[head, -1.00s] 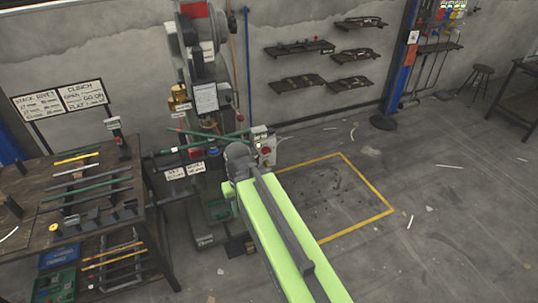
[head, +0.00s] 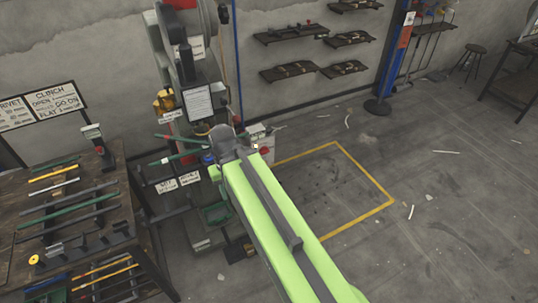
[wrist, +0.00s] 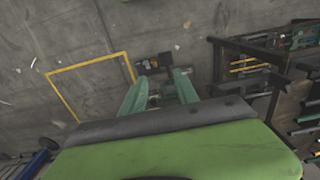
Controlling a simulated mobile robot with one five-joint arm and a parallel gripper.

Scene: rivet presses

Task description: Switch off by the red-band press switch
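The press (head: 185,62) stands against the wall, with a red patch at its top cut by the upper edge of the head view. A pale switch box (head: 257,135) with a red round button (head: 265,150) shows at the press's right side. My lime arm reaches toward the press; its grey end joint lies just left of the box in the picture, and contact cannot be told.
A workbench (head: 20,205) with bars stands at left, its signs behind it. A yellow floor outline (head: 367,212) encloses clear floor at right. A dark pedal-like block (head: 240,250) lies before the press. Shelves (head: 290,34) hang on the wall.

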